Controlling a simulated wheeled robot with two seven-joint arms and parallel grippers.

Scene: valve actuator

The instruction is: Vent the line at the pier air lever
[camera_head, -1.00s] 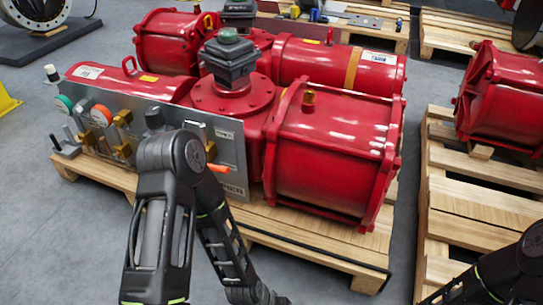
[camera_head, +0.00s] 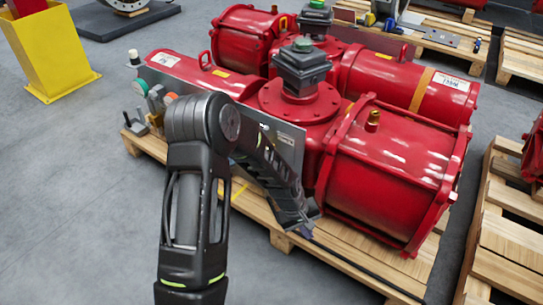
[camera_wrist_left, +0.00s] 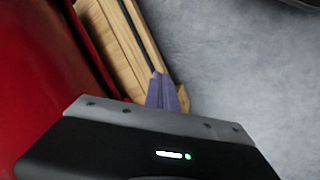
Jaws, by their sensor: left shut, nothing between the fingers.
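A red valve actuator (camera_head: 390,150) lies on a wooden pallet, with a grey control panel (camera_head: 290,142) along its near side. A teal-rimmed gauge (camera_head: 139,87) and an orange-rimmed gauge (camera_head: 168,88) show at the panel's left end. My left arm hides most of the panel's middle, and I cannot make out the air lever. My left gripper (camera_head: 306,231) points down by the pallet's near edge, at the panel's right end. In the left wrist view its purplish fingertips (camera_wrist_left: 165,92) are together and empty, apart from the red body (camera_wrist_left: 30,60). My right gripper is not in view.
The wooden pallet (camera_head: 345,262) sticks out in front of the actuator. A yellow post (camera_head: 50,50) stands at the far left. Another pallet (camera_head: 500,240) with red parts is at the right. The grey floor at the left and front is clear.

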